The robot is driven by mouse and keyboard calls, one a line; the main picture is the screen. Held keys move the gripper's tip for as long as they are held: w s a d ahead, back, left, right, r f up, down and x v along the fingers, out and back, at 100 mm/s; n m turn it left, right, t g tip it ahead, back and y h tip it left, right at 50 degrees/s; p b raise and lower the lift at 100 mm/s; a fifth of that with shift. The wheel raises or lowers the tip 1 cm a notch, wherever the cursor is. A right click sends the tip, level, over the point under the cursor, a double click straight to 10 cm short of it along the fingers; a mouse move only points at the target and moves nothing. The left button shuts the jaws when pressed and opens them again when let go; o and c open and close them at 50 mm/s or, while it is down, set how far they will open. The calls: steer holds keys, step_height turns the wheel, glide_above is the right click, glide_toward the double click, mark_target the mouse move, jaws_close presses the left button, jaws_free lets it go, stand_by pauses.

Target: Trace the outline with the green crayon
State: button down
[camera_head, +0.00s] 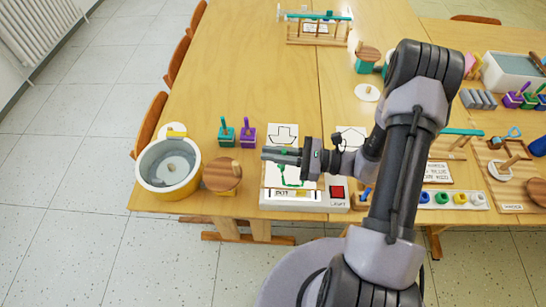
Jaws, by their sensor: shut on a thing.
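My gripper (268,155) reaches in from the right over the white sheets at the table's front edge, its fingers pointing left. It is shut on the green crayon, which is mostly hidden by the fingers; I cannot tell its tip clearly. Green marks (290,184) show on the white sheet (311,184) just below the fingers. A black arrow outline (283,135) pointing down is printed on the sheet behind the gripper. Another outline (349,136), partly hidden by my arm, is to the right.
A white box with a red button (337,192) lies at the front edge. Several blocks and tools crowd the right. The table's back left is clear.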

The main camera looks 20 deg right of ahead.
stand_by(0.4)
steer(key=shift+f+b, duration=1.25)
steer(key=shift+f, duration=0.35)
steer(key=shift+r, duration=0.15)
stand_by(0.5)
step_height(320, 180, up, 4)
steer(key=p, duration=0.3)
steer(key=shift+d, duration=0.1)
